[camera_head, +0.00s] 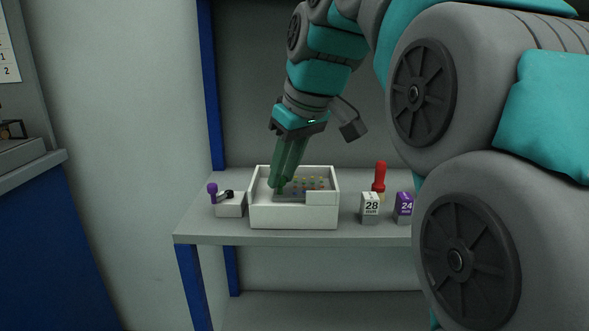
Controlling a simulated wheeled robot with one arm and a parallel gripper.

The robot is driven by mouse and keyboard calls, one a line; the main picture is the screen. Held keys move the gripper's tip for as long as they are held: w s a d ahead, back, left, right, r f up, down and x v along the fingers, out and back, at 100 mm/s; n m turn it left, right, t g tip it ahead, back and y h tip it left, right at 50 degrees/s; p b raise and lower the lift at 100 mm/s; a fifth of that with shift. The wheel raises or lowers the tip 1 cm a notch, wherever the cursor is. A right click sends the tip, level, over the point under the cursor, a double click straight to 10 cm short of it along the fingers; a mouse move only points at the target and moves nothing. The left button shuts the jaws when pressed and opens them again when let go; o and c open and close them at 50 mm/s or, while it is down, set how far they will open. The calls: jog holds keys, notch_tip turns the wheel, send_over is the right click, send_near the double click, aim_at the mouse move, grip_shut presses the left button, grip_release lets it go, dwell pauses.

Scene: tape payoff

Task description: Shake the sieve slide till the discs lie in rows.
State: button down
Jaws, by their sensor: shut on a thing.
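The sieve slide (303,197) is a grey plate lying inside a white open-topped box (290,218) on the shelf. My gripper (276,187) reaches down into the box from above with long green fingers. It is shut on the slide at its left end. The fingers hide the exact grip and part of the slide's left side.
Left of the box stands a small white block (230,208) with a purple-knobbed piece. To the right are a white "28" block (370,207), a purple "24" block (404,205) and a red upright handle (379,176). My arm covers the right side of the view.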

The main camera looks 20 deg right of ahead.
jog(key=shift+w+a, duration=0.15)
jog(key=shift+a, duration=0.25)
jog(key=c, duration=0.7)
grip_release()
jog(key=shift+p+v, duration=0.65)
jog(key=shift+v, duration=3.25)
